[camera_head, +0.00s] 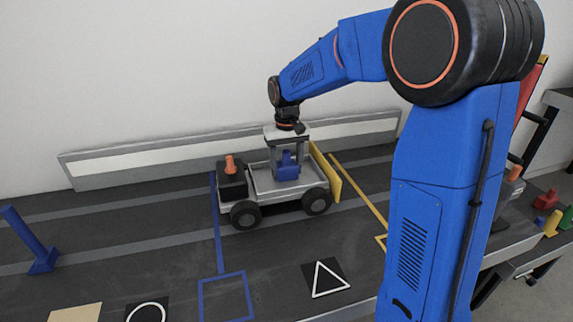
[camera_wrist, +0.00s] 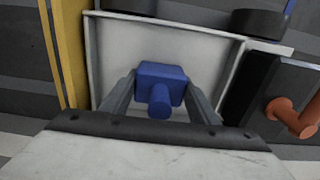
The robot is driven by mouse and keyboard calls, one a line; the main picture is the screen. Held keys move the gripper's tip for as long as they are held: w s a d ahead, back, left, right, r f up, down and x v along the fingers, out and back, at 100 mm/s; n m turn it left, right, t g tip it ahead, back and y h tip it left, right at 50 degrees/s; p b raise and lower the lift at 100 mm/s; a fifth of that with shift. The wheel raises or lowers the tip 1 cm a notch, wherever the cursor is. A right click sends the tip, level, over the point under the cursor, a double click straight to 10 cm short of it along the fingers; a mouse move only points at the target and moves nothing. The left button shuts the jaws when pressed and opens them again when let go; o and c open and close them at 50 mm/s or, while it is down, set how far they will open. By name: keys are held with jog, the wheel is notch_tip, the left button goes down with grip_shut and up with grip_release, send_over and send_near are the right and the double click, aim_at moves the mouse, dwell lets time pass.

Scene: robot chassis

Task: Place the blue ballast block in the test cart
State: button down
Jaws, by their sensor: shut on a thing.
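The blue ballast block (camera_head: 287,167) has a square body with a small post on top. My gripper (camera_head: 288,160) is shut on it, with one finger on each side. In the wrist view the block (camera_wrist: 160,84) sits between the two fingers (camera_wrist: 160,95). The test cart (camera_head: 262,181) is a small grey truck with dark wheels and an open bed. The block is over or inside the bed, within its walls as seen from above. I cannot tell whether it touches the bed floor. The bed (camera_wrist: 205,54) looks otherwise empty in the wrist view.
An orange peg (camera_head: 231,163) stands on the cart's dark front. A yellow plate (camera_head: 326,172) stands at the cart's right end. A blue post (camera_head: 32,240) is at the left of the table. A low grey rail (camera_head: 130,164) runs along the back. Front markings lie flat.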

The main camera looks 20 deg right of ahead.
jog(key=shift+f, duration=0.1)
jog(key=c, duration=0.7)
grip_release()
